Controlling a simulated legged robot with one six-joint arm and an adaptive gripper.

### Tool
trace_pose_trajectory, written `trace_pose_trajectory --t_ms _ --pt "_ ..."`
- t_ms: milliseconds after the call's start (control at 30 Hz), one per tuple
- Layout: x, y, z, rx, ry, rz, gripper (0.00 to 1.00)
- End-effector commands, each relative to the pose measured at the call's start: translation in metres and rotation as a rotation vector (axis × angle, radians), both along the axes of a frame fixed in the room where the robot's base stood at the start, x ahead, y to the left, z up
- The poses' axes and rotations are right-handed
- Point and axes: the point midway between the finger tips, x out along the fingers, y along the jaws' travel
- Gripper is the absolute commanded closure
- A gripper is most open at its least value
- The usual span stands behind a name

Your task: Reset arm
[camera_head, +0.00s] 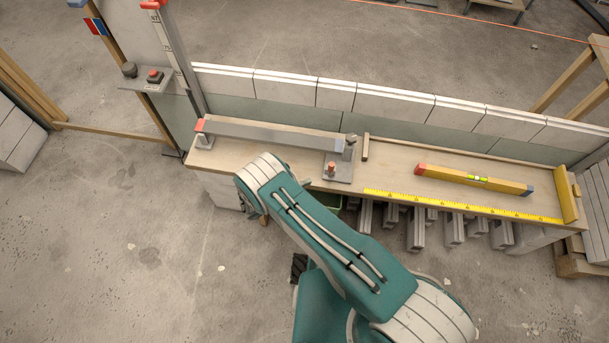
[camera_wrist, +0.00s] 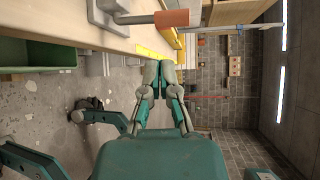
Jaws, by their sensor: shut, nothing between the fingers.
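My gripper (camera_wrist: 160,80) shows in the wrist view with its two fingers together and nothing between them. It is off the front edge of the wooden bench, over the concrete floor, and touches nothing that I can see. In the head view my teal and white arm reaches up toward the bench (camera_head: 390,165), and the gripper is hidden behind it there.
An orange-tipped fixture (camera_head: 338,170) stands near my arm. A green bin (camera_wrist: 40,60) is under the bench. The floor at left (camera_head: 110,230) is clear.

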Motion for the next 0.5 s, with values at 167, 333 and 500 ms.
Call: trace_pose_trajectory --t_ms 167,333,500 --pt "-0.0038 -0.0057 0.0015 0.004 0.002 -0.005 1.0" --pt "-0.0038 -0.0026 0.0002 -0.001 0.002 -0.005 1.0" --pt "-0.0041 0.0006 -0.0011 -0.007 0.002 -0.004 1.0"
